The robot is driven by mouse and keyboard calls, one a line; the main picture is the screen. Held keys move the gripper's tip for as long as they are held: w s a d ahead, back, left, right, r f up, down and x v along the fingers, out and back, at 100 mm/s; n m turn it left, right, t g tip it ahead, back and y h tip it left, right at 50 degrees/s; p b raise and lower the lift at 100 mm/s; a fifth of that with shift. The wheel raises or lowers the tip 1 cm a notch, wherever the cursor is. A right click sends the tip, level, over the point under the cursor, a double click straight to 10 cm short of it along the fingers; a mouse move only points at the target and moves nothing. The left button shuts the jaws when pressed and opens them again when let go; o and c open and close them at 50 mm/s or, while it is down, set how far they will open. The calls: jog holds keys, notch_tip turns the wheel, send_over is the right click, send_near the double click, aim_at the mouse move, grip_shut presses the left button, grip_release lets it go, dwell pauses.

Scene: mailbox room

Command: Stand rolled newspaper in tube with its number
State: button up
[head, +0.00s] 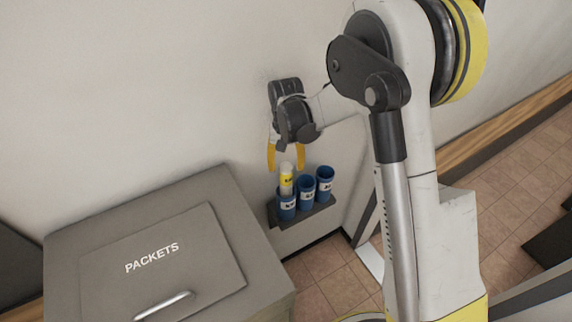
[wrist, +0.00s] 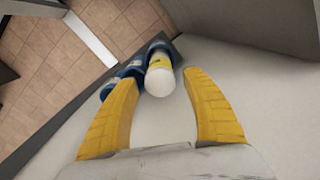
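The rolled newspaper (head: 286,180), white with a yellow band, stands upright in the left one of three blue tubes (head: 286,206). The tubes have white number labels too small to read. The middle tube (head: 306,190) and the right tube (head: 325,180) look empty. My gripper (head: 286,166) is just above the newspaper with its yellow fingers pointing down. In the wrist view the newspaper's white top end (wrist: 160,81) lies between and beyond the open fingertips (wrist: 160,76), with gaps on both sides.
The tubes sit on a dark shelf (head: 303,216) against the pale wall (head: 150,90). A grey cabinet marked PACKETS (head: 215,215) with a metal handle stands to the left, close to the tubes. Tiled floor lies below and to the right.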

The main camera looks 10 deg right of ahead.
notch_tip(320, 180, up, 12)
dwell(0.6)
jog(key=shift+w, duration=0.1)
dwell(0.4)
